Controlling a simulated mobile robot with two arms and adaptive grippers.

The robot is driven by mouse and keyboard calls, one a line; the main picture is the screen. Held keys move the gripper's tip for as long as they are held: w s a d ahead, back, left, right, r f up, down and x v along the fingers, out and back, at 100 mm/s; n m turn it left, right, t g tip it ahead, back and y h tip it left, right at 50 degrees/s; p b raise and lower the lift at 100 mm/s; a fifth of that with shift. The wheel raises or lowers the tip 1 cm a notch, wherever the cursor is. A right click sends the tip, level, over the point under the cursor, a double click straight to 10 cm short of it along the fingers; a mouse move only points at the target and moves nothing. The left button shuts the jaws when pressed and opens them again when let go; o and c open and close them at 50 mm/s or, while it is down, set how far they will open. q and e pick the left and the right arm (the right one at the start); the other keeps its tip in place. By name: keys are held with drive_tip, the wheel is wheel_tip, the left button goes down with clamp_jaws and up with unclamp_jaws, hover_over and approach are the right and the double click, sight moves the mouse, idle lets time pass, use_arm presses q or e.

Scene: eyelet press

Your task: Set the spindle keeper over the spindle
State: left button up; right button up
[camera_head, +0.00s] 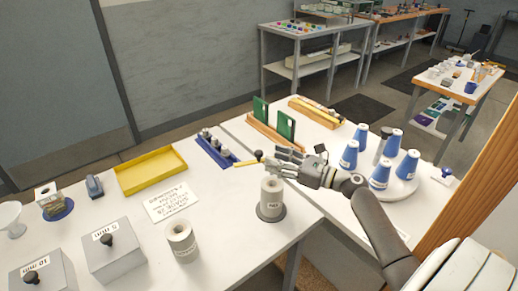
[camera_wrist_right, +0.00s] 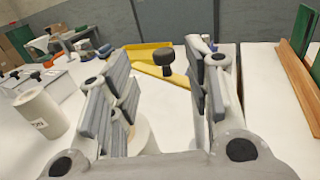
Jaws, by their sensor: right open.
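A short yellow bar with a black knob, which looks like the spindle keeper (camera_head: 246,162), is left of my right gripper (camera_head: 285,158) in the head view. In the right wrist view its black knob (camera_wrist_right: 165,58) stands between my open fingers, with a gap on both sides. One end of the bar is hidden behind a finger. A pale roll (camera_head: 271,200) stands upright on a dark round base nearer the camera. The spindle is not clearly visible; only a dark spot shows at the roll's top. My right gripper is open and empty. My left gripper is out of view.
A second roll (camera_head: 182,243) stands on the front table. Grey boxes with black knobs (camera_head: 113,254), a yellow tray (camera_head: 152,171) and a blue rack (camera_head: 213,152) are to the left. Blue cones (camera_head: 380,174) stand on a round white plate to the right, near my right arm.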

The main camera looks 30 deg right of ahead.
sight(259, 152)
drive_tip(key=p+x, duration=0.1)
drive_tip(key=x, duration=0.5)
drive_tip(key=shift+w+f, duration=0.15)
drive_tip(key=shift+w, duration=0.25)
drive_tip(key=c, duration=0.4)
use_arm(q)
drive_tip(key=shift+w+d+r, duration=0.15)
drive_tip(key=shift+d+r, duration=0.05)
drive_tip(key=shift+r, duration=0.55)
use_arm(e)
clamp_jaws()
